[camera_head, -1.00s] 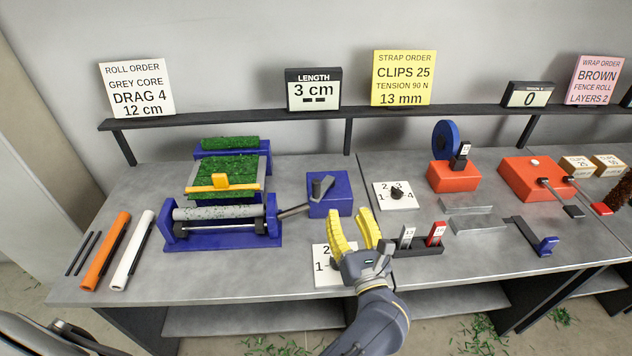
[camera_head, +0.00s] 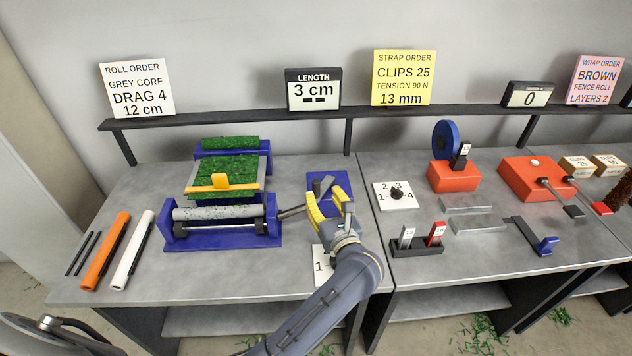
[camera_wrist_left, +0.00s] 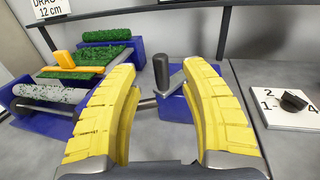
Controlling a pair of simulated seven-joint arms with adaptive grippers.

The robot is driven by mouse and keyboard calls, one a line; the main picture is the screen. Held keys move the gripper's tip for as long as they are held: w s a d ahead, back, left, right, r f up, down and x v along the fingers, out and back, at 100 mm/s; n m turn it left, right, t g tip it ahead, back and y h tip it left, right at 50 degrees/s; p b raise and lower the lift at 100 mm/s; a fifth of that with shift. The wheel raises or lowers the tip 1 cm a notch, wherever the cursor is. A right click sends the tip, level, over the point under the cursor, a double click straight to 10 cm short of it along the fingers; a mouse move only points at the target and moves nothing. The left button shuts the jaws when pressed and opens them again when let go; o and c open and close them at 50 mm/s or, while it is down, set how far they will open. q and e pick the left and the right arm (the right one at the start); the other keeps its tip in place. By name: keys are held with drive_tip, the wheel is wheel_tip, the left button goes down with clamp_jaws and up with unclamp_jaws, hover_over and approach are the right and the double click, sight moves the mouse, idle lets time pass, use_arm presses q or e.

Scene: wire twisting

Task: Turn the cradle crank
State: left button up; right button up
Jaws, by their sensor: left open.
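The cradle (camera_head: 222,228) is a blue frame holding a speckled grey roll, left of centre in the head view. Its crank arm (camera_head: 292,212) sticks out to the right. A dark grey upright grip (camera_wrist_left: 161,74) shows between my fingers in the wrist view, in front of a blue block (camera_wrist_left: 178,108). The block is partly hidden behind my gripper in the head view. My left gripper (camera_head: 326,199) has yellow fingers, open and pointing at the grip; contact cannot be told. My right gripper is not in view.
A numbered dial card (camera_head: 320,268) lies partly under my left arm; another (camera_head: 396,195) stands to the right. Orange (camera_head: 105,251) and white tubes (camera_head: 133,249) lie at the left.

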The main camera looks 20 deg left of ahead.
sight(317, 184)
use_arm(q)
drive_tip(key=shift+x, duration=3.45)
clamp_jaws()
